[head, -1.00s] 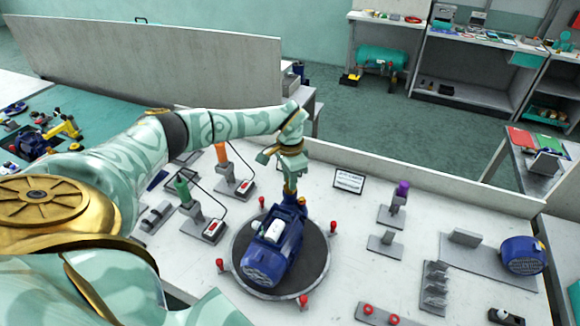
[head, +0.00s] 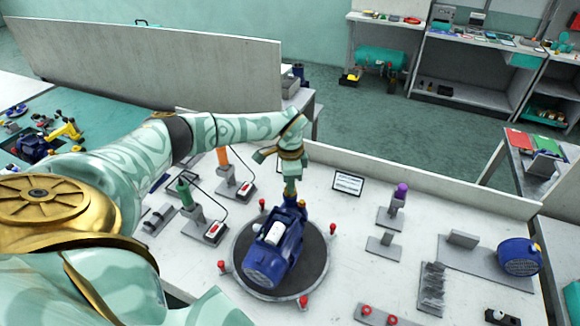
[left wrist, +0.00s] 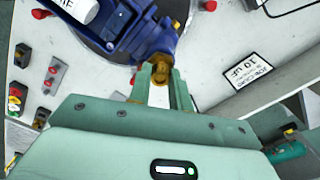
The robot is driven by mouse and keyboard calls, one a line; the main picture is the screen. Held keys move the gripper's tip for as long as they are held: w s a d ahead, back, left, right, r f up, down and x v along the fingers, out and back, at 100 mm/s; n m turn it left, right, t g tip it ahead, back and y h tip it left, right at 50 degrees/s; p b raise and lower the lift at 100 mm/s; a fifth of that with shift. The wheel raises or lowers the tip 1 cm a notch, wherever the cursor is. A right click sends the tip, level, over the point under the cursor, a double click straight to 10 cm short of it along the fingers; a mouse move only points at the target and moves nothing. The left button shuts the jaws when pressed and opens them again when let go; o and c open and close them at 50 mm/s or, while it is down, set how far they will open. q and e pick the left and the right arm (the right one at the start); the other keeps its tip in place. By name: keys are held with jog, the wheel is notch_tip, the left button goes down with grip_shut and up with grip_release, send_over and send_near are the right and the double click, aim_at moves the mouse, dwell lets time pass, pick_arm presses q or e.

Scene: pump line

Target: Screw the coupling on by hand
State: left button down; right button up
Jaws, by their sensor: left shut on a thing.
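The brass coupling (left wrist: 161,73) is between the finger pads of my left gripper (left wrist: 160,76), at the pump's brass port (left wrist: 180,15). My left gripper also shows in the head view (head: 290,190), reaching down at the pump's far end, shut on the coupling. I cannot tell how far the coupling sits on the thread. My right gripper is not in view.
Red-topped posts (head: 333,228) ring the turntable. An orange-handled tool (head: 223,158) and a green-handled tool (head: 185,193) stand in holders at left. A purple-topped item (head: 401,192) and another blue motor (head: 520,257) are at right.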

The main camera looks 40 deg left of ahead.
pick_arm(q)
jog(key=shift+m+p, duration=0.45)
jog(key=shift+m, duration=0.75)
jog(key=shift+f+m, duration=0.1)
jog(key=shift+m, duration=0.3)
jog(key=shift+m+p, duration=0.4)
jog(key=shift+m, duration=1.3)
